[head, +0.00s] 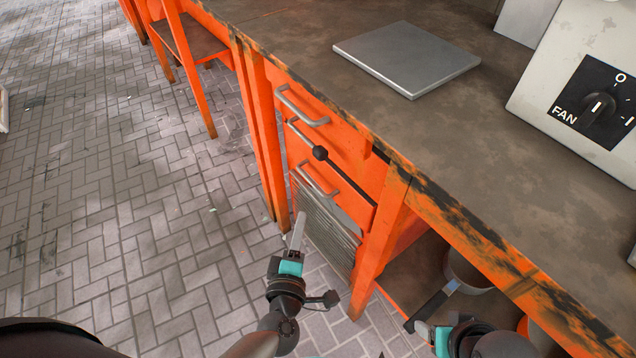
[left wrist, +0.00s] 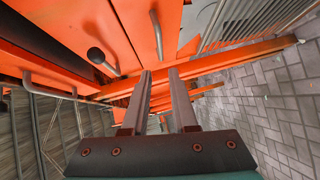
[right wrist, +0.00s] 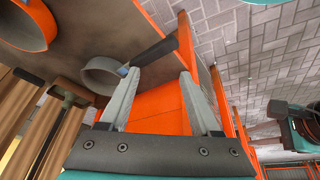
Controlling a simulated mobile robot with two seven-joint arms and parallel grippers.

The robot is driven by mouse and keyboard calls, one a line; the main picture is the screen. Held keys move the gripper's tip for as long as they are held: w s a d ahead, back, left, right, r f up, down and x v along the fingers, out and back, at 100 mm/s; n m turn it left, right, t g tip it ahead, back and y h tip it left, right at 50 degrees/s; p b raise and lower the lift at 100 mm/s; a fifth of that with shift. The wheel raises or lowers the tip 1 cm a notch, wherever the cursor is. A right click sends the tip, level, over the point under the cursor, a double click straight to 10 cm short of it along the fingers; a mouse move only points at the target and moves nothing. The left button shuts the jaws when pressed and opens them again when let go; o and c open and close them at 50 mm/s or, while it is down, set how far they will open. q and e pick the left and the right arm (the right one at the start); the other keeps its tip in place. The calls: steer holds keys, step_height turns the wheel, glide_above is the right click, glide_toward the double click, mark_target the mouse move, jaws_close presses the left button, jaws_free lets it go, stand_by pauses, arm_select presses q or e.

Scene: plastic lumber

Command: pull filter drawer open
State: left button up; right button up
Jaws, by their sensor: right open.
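The orange drawer front under the workbench carries an upper grey handle (head: 302,108), a black-knobbed rod (head: 320,153) and a lower grey handle (head: 319,180). A grey ribbed panel (head: 325,228) is below; the frames do not label which part is the filter drawer. My left gripper (head: 297,228) is in front of the ribbed panel, below the lower handle. In the left wrist view its fingers (left wrist: 160,74) are apart and empty, with the lower handle (left wrist: 157,35) beyond the tips. My right gripper (right wrist: 160,75) is open and empty near a black pan handle (right wrist: 155,52).
A metal plate (head: 407,58) and a fan switch box (head: 590,95) are on the worktop (head: 500,130). A pan (head: 468,272) sits on the lower shelf, its handle sticking out near my right gripper. An orange leg (head: 380,240) stands between my arms. The brick floor (head: 120,200) at left is clear.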

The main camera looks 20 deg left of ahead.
arm_select(q)
steer(key=b, duration=0.2)
glide_toward(309, 178)
steer(key=w+b, duration=0.1)
steer(key=w, duration=0.2)
steer(key=w+f+b, duration=0.1)
steer(key=w, duration=0.2)
steer(key=w+a+f+b, duration=0.1)
steer(key=w, duration=0.2)
steer(key=shift+w+a, duration=0.1)
steer(key=shift+w, duration=0.4)
arm_select(e)
steer(key=w+a+r+t+y, duration=0.2)
steer(key=w+a+t+y, duration=0.2)
steer(key=a+t, duration=0.3)
steer(key=shift+w+a+r+n, duration=0.3)
steer(key=shift+w+a+r, duration=0.05)
steer(key=shift+w+a, duration=0.4)
arm_select(q)
jaws_close()
